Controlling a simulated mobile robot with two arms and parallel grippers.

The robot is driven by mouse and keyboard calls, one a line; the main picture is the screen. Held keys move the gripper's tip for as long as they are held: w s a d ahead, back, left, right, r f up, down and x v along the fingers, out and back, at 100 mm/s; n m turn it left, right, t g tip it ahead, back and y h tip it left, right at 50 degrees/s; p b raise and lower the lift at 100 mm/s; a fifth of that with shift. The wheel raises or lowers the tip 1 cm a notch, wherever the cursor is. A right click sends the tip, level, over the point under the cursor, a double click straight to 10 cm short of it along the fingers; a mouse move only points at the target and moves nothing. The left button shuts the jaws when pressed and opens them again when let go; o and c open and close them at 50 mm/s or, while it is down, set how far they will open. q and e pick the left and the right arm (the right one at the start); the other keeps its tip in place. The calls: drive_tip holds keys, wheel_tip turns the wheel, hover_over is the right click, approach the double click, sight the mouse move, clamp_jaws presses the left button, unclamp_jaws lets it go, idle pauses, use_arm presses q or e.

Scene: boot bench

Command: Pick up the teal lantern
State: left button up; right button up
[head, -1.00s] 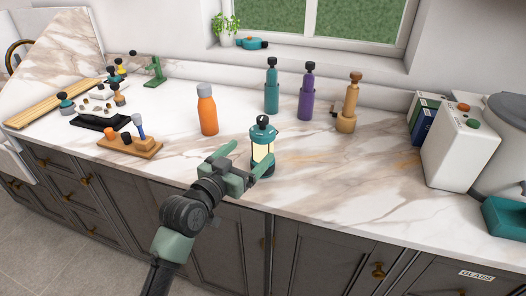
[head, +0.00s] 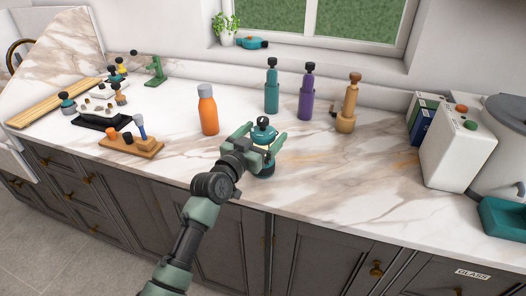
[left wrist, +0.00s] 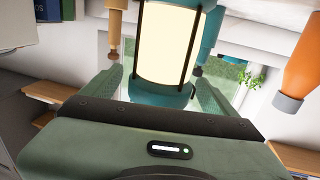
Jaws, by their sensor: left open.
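The teal lantern (head: 264,134) stands upright on the marble counter, with a dark knob on top and a pale glowing body. My left gripper (head: 264,141) is at the lantern, with one finger on each side of it. The gripper hides part of the lantern's body in the head view. In the left wrist view, the lantern's bright body (left wrist: 168,42) is between the two open fingers of my left gripper (left wrist: 160,85), with gaps visible beside it. My right gripper is not in view.
An orange bottle (head: 208,110) stands left of the lantern. Teal (head: 271,92), purple (head: 306,96) and tan (head: 347,106) bottles stand behind it. A wooden block with tools (head: 131,147) is further left. The counter right of the lantern is clear up to a white box (head: 457,150).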

use_arm(q)
clamp_jaws()
drive_tip(key=shift+r, duration=0.1)
drive_tip(key=shift+r, duration=0.1)
